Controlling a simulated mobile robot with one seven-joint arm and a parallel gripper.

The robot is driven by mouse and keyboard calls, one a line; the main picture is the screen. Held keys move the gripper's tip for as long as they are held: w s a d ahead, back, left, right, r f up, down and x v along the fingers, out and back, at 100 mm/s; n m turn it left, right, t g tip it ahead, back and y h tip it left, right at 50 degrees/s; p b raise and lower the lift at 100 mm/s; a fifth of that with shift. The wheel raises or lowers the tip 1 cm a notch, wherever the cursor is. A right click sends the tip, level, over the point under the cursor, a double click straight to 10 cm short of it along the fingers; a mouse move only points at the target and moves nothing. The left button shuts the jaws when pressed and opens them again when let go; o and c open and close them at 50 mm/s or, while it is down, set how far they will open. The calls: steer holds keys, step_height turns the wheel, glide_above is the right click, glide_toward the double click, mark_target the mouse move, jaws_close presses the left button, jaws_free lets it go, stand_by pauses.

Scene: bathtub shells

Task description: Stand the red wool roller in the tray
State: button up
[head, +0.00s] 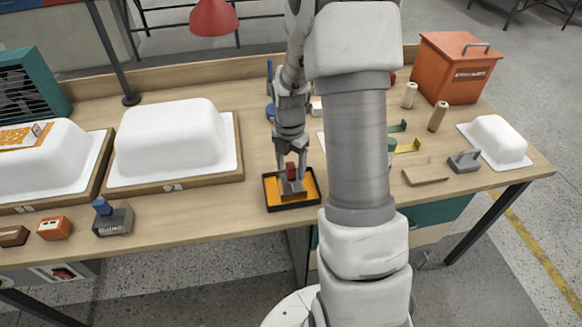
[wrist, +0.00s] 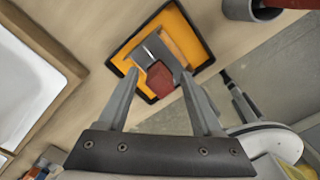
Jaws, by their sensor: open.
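The tray (head: 268,204) is a small square with a black rim and an orange floor, at the middle front of the bench. It also fills the upper middle of the wrist view (wrist: 203,29). A piece with a red block top and a grey base, which I take to be the red wool roller (head: 291,171), is inside the tray and looks upright. It shows in the wrist view (wrist: 160,80) too. My gripper (head: 291,174) is above the tray, open, its fingers (wrist: 160,74) on either side of the red part. Contact cannot be told.
A white shell on a wooden-framed board (head: 170,140) is left of the tray. Bare bench lies left of the tray.

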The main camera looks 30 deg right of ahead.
step_height(320, 180, up, 12)
steer(key=f+p, duration=0.1)
steer(key=s+a+r+m+t, duration=0.2)
steer(key=s+a+r+m, duration=0.4)
steer(key=s+m, duration=0.3)
steer(key=s+a+r+m+t, duration=0.3)
steer(key=s+a+r+m, duration=0.3)
steer(key=m, duration=0.8)
steer(key=s+r, duration=0.3)
steer(key=shift+s+a+m+t, duration=0.25)
steer(key=shift+s+m+t, duration=0.05)
steer(key=shift+m, duration=0.1)
